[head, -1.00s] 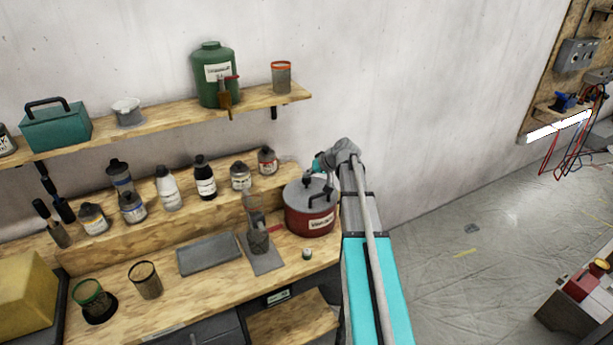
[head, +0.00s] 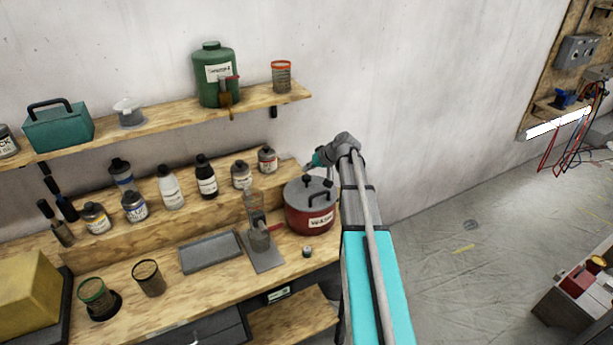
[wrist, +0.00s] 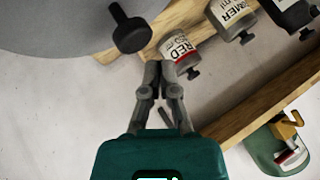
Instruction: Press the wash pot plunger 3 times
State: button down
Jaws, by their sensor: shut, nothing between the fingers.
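The red wash pot (head: 310,219) with a grey lid stands at the right end of the bench. Dark knobs and a dark handle show on its lid in the head view. In the wrist view the grey lid (wrist: 50,25) fills the upper left, with one dark plunger-like knob (wrist: 132,28) standing up from it. My gripper (wrist: 161,66) is shut and empty. In the wrist view its tips lie just below the knob, apart from it in the picture. In the head view my wrist is behind the pot near the wall, and the fingers are hard to make out.
Several bottles (head: 206,180) stand on the raised step left of the pot; a red-labelled one (wrist: 180,50) is close to my fingers. A wooden shelf (head: 170,116) with a green jug (head: 216,78) hangs above. A small jar (head: 307,252) sits before the pot.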

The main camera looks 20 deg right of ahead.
aim_at(307, 177)
jog(key=shift+r+p, duration=2)
jog(key=shift+r, duration=0.25)
dwell(0.4)
jog(key=s+a+f+n+g+h, duration=0.1)
jog(key=s+a+f+g+h, duration=0.15)
jog(key=s+a, duration=0.75)
jog(key=s+a+f+g+h, duration=0.2)
jog(key=s+a+f+g, duration=0.2)
jog(key=s+a, duration=0.6)
jog(key=s+a+f+h+b, duration=0.1)
jog(key=s+a+f+b, duration=0.1)
jog(key=s+f+b, duration=0.3)
jog(key=f+b, duration=0.1)
jog(key=b, duration=0.1)
jog(key=shift+s+a+f+g+b, duration=0.25)
jog(key=shift+a+f+g+b, duration=0.05)
jog(key=shift+f+g+b, duration=0.1)
